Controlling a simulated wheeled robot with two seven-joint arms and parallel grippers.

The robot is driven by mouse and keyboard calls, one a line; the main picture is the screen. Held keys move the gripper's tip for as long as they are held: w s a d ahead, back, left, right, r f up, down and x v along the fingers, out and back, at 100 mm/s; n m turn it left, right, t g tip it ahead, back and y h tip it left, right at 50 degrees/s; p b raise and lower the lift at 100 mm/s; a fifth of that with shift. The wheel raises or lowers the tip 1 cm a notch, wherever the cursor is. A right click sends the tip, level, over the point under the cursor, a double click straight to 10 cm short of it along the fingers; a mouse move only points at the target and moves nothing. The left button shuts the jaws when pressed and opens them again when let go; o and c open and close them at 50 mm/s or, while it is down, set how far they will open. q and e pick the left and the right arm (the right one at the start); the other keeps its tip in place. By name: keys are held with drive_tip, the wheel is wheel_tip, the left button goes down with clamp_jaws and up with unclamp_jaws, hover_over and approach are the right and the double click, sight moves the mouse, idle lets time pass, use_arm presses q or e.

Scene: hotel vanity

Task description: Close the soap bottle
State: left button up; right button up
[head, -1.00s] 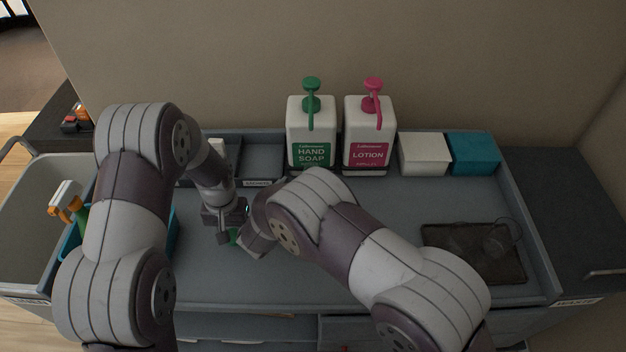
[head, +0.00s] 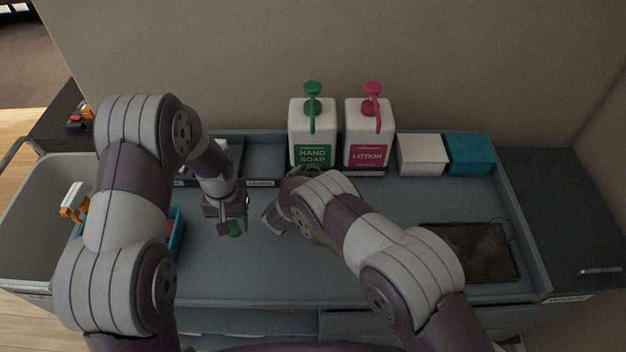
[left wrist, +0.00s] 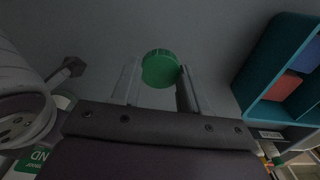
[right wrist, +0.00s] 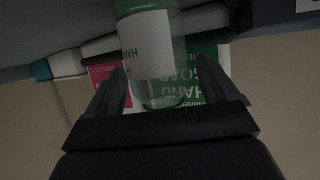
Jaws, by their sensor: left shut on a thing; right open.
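My left gripper (head: 231,226) is shut on a round green cap (head: 236,229) and holds it over the left part of the tray. The cap (left wrist: 160,68) also shows between its fingertips in the left wrist view. The clear greenish soap bottle (right wrist: 151,45), with a white HAND label, shows upside down in the right wrist view, its uncapped mouth low in the picture. My right gripper (right wrist: 165,88) is open, with the bottle seen between its fingers; contact cannot be told.
A HAND SOAP dispenser (head: 313,133) and a LOTION dispenser (head: 368,145) stand at the back. A white box (head: 421,155) and a teal box (head: 470,154) are right of them. A dark slab (head: 470,250) lies right. A teal bin (left wrist: 262,72) stands left. The middle front is clear.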

use_arm(q)
drive_tip(key=shift+s, duration=0.1)
use_arm(e)
drive_tip(key=shift+a, duration=0.1)
drive_tip(key=shift+c, duration=0.7)
drive_tip(key=c, duration=1)
use_arm(q)
drive_tip(key=shift+f, duration=0.1)
use_arm(e)
drive_tip(key=shift+r, duration=0.15)
